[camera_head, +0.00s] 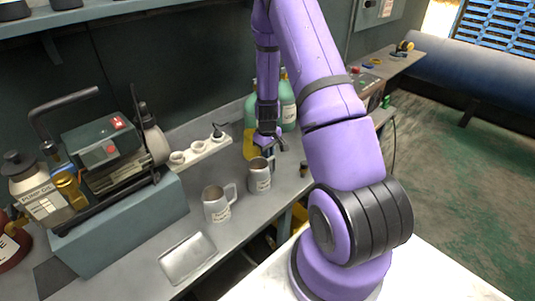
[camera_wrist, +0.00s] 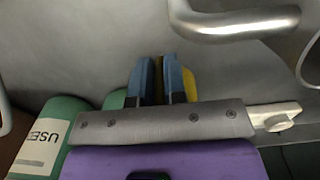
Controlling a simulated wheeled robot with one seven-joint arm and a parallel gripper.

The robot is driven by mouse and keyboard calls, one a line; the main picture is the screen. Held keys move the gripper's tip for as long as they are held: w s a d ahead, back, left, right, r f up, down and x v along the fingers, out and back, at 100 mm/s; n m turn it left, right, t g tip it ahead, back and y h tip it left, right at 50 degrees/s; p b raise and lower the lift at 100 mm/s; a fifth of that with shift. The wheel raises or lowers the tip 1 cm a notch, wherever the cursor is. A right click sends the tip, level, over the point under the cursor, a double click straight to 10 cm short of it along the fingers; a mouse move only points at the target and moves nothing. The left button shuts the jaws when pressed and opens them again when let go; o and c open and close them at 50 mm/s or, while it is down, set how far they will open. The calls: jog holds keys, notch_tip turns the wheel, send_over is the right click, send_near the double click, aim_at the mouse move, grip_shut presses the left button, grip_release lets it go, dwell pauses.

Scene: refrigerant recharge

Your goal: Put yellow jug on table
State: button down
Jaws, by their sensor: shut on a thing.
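The yellow jug (camera_head: 250,147) stands at the workbench's back, in front of the green jugs, partly hidden by my arm and a metal mug. My gripper (camera_head: 271,147) is pointed down beside it, shut on part of it; the held part is mostly hidden. In the wrist view my gripper (camera_wrist: 158,80) shows its two blue fingers with a narrow dark strip between them. A bit of the yellow jug (camera_wrist: 189,84) shows beside the right finger. The table (camera_head: 140,245) is the grey metal workbench. I cannot tell whether the jug touches it.
Two labelled metal mugs (camera_head: 218,204) (camera_head: 260,176) stand close in front of my gripper. A metal tray (camera_head: 188,259) lies nearer. A pump (camera_head: 110,160) fills the left. Green jugs (camera_head: 287,100) stand behind. A white strip (camera_head: 200,150) lies along the back.

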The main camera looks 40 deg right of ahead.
jog(key=shift+f, duration=0.45)
jog(key=shift+f, duration=0.1)
jog(key=c, duration=1.2)
grip_release()
jog(key=shift+o, duration=0.2)
